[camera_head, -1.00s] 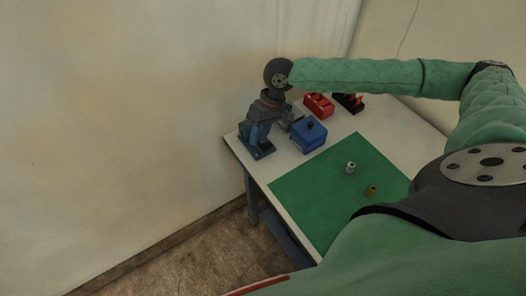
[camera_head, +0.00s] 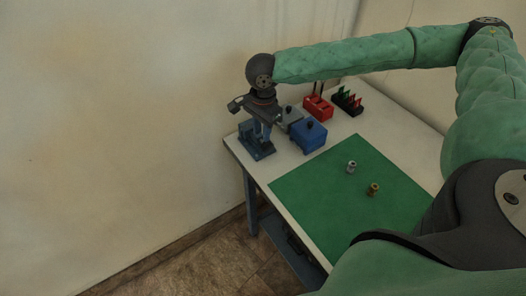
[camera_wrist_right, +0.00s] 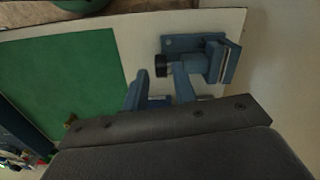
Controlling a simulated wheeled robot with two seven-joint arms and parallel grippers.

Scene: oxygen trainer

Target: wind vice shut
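The blue-grey vice (camera_head: 256,150) stands at the table's far left corner, partly hidden behind my right gripper (camera_head: 262,132). In the right wrist view the vice (camera_wrist_right: 218,58) shows from above, with a black round end (camera_wrist_right: 162,66) on its near-left side. My right gripper (camera_wrist_right: 160,78) has its two blue fingers spread apart. The black end shows between the fingertips with gaps on both sides; I cannot tell how far it is below them. My left gripper is not in view.
A blue box (camera_head: 309,136) with a black knob, a grey block (camera_head: 290,118), a red block (camera_head: 318,107) and a rack with coloured pieces (camera_head: 347,101) stand near the vice. A green mat (camera_head: 330,200) holds a silver part (camera_head: 351,167) and a brass part (camera_head: 374,189).

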